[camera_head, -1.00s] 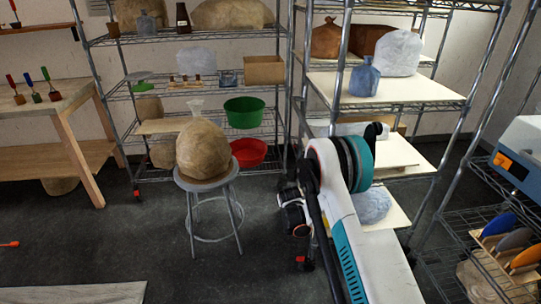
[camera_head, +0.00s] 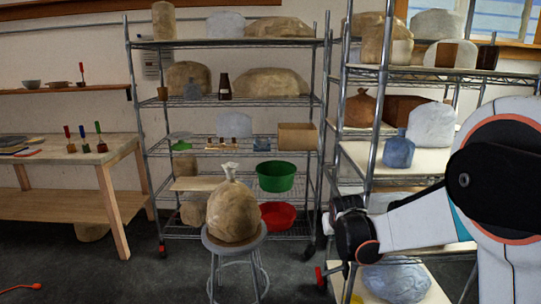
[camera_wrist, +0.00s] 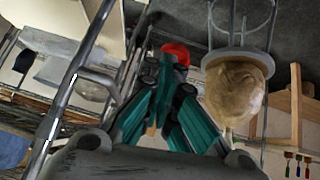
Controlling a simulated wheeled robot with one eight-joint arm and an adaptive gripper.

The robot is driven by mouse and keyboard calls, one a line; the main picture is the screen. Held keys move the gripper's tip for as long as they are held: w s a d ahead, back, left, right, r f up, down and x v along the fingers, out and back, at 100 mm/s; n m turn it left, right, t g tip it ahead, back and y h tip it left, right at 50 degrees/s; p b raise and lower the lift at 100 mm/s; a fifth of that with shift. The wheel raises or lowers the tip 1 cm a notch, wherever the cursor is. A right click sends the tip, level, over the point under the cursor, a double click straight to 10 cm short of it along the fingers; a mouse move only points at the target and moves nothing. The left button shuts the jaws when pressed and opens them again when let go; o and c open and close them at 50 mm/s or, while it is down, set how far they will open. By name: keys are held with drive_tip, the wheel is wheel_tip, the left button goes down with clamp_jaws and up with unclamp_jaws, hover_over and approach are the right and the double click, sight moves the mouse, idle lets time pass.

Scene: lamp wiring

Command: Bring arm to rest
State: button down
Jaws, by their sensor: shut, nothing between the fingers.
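My gripper (camera_wrist: 168,68) shows in the wrist view, with teal fingers and dark tips. It is shut and empty, and no object is between the fingers. In the head view my white arm is bent at the right, in front of the right wire rack (camera_head: 371,120). I cannot make out the fingers there. In the wrist view the gripper appears in front of a wire rack and to the left of a stool (camera_wrist: 236,54) with a brown sack (camera_wrist: 236,88) on it.
The sack (camera_head: 232,208) stands on the round stool (camera_head: 216,246). The middle rack (camera_head: 240,43) holds a green bowl (camera_head: 276,176), a red bowl (camera_head: 278,214) and several sacks. A wooden table (camera_head: 48,183) stands left. The floor between table and stool is clear.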

drive_tip(key=s+r, duration=0.5)
drive_tip(key=s, duration=0.4)
drive_tip(key=s+r, duration=0.5)
drive_tip(key=s, duration=0.4)
drive_tip(key=s+f+g+y, duration=0.1)
drive_tip(key=s, duration=1.9)
drive_tip(key=shift+f, duration=0.35)
idle(3.9)
